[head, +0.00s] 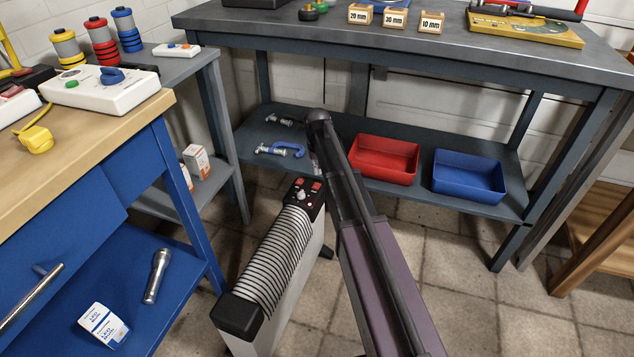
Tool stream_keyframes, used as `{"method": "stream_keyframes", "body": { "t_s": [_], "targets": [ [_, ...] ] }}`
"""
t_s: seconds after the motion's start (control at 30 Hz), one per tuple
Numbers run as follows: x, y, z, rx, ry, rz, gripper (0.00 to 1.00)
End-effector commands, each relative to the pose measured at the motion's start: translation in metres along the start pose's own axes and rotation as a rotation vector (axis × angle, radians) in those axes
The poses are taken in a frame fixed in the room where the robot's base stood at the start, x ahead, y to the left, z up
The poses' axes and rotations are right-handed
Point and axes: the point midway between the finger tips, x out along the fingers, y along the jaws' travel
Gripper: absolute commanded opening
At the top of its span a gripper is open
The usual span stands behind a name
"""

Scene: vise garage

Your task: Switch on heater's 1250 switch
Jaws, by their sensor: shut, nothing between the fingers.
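The heater (270,262) stands on the floor left of my arm, a pale body with a ribbed grille along its top and dark end caps. Its dark control panel (303,197) at the far end carries red switches (299,182) and a pale knob (301,194). The switch labels and positions are too small to read. My gripper (316,184) points down at the panel's far right edge, largely hidden by my arm; it is shut and empty. I cannot tell whether it touches a switch.
A grey workbench (420,48) stands behind, with a red bin (383,160), a blue bin (469,176) and clamps (280,150) on its lower shelf. A blue-framed table (140,125) is close on the left. Tiled floor is clear on the right.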

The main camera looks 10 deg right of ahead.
Motion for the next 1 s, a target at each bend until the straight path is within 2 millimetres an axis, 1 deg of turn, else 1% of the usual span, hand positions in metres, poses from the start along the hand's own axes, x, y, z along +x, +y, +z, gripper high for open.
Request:
{"method": "stream_keyframes", "body": {
  "t_s": [0.03,0.37,0.8,0.93,1.0],
  "targets": [
    [-0.006,0.0,0.0,0.0,0.0,0.0,0.0],
    [-0.023,0.0,0.0,0.0,0.0,0.0,0.0],
    [-0.024,0.0,0.0,0.0,0.0,0.0,0.0],
    [-0.026,0.0,0.008,0.0,0.0,0.0,0.0],
    [-0.028,-0.001,0.018,0.0,0.0,0.0,0.0]
  ]
}}
